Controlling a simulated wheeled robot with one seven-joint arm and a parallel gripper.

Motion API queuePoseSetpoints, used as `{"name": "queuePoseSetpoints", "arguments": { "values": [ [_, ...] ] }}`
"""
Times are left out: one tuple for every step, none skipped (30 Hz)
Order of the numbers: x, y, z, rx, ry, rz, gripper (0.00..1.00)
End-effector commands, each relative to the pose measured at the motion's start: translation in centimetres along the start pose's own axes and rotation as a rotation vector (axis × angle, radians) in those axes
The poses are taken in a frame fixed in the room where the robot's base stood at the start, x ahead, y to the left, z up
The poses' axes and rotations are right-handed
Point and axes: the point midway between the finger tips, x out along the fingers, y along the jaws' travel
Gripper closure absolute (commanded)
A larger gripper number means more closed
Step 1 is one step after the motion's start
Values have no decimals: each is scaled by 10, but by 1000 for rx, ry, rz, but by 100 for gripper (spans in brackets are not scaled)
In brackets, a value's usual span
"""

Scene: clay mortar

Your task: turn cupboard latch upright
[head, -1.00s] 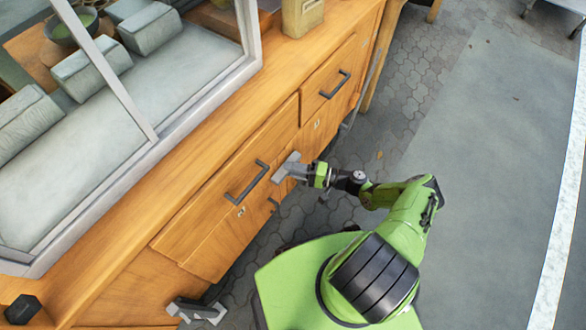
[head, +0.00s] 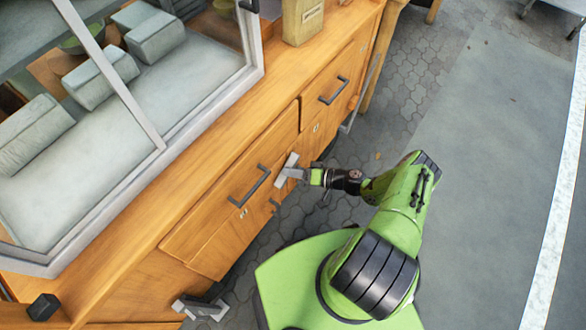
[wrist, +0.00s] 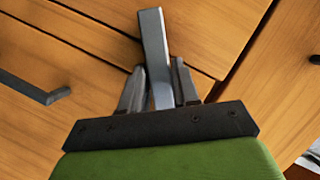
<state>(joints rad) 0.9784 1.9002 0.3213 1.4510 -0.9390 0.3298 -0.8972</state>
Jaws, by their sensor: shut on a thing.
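The cupboard latch is a pale grey bar (head: 285,176) on the wooden cupboard front, between the two upper drawers. In the wrist view the bar (wrist: 153,50) stands between my fingers and reaches past their tips. It is slanted against the vertical seam to its right, neither in line with it nor square to it. My gripper (head: 302,175) is shut on the latch; the wrist view shows my two grey fingers (wrist: 157,75) on either side of it. The latch's pivot is hidden or cannot be made out.
A drawer with a dark handle (head: 250,187) is left of the latch; the handle also shows in the wrist view (wrist: 35,88). Another handle (head: 334,90) is up to the right. A grey latch-like piece (head: 200,307) sits low at left. Paved floor at right is open.

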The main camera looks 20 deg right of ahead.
Motion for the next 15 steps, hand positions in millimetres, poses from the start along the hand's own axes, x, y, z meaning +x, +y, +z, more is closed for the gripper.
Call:
{"name": "queuePoseSetpoints", "arguments": {
  "values": [
    [-1, -3, -1, -40, -4, 19, 100],
    [-1, -4, -1, -66, -5, 29, 100],
    [-1, -4, -1, -101, -5, 44, 100],
    [-1, -4, -1, -127, -5, 55, 100],
    [-1, -4, -1, -153, -4, 66, 100],
    [-1, -4, 0, -188, -5, 81, 100],
    [-1, -5, -1, -215, -5, 91, 100],
    [-1, -5, -1, -241, -3, 102, 100],
    [-1, -5, -1, -276, -4, 117, 100],
    [-1, -5, 0, -302, -5, 128, 100],
    [-1, -5, 0, -328, -4, 139, 100],
    [-1, -6, 0, -363, -4, 153, 100],
    [-1, -6, 0, -389, -4, 163, 100],
    [-1, -6, 0, -415, -4, 175, 100],
    [-1, -6, 0, -450, -4, 188, 100]
  ]
}}
